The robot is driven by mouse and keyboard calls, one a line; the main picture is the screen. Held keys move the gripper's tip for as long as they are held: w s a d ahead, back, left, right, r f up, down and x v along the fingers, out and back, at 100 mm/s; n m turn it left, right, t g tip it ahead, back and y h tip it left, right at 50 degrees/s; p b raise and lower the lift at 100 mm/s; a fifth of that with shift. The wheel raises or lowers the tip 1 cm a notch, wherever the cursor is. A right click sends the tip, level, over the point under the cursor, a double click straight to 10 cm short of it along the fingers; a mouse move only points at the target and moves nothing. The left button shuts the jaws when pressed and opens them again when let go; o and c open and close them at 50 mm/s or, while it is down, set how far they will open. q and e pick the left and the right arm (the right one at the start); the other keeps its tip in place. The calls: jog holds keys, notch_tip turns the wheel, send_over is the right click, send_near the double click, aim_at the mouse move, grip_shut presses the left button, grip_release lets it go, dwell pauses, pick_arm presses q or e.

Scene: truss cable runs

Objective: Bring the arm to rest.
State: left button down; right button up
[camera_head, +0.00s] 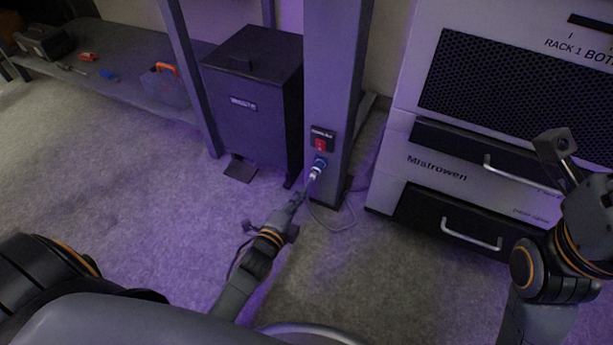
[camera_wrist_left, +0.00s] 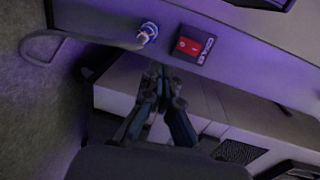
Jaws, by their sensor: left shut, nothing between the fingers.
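My left gripper (camera_head: 301,194) is shut and empty, just in front of a post (camera_head: 336,80). It also shows in the left wrist view (camera_wrist_left: 160,70), its fingers together. A plug (camera_head: 316,171) with a grey cable sits at a blue socket (camera_head: 321,163) low on the post; in the wrist view the plug (camera_wrist_left: 147,34) appears a little beyond the fingertips, apart from them. A red switch (camera_head: 320,145) under a small label is just above the socket. My right arm comes in at the right edge of the head view; its gripper is out of frame.
A dark waste bin (camera_head: 252,105) stands left of the post. A rack cabinet (camera_head: 405,185) with drawers and handles stands at right. A low shelf (camera_head: 130,75) holds tools and a toolbox (camera_head: 165,88) at the back left. Carpet is clear at left.

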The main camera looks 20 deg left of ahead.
pick_arm(q)
jog(key=shift+s+f, duration=0.15)
jog(key=shift+s, duration=0.65)
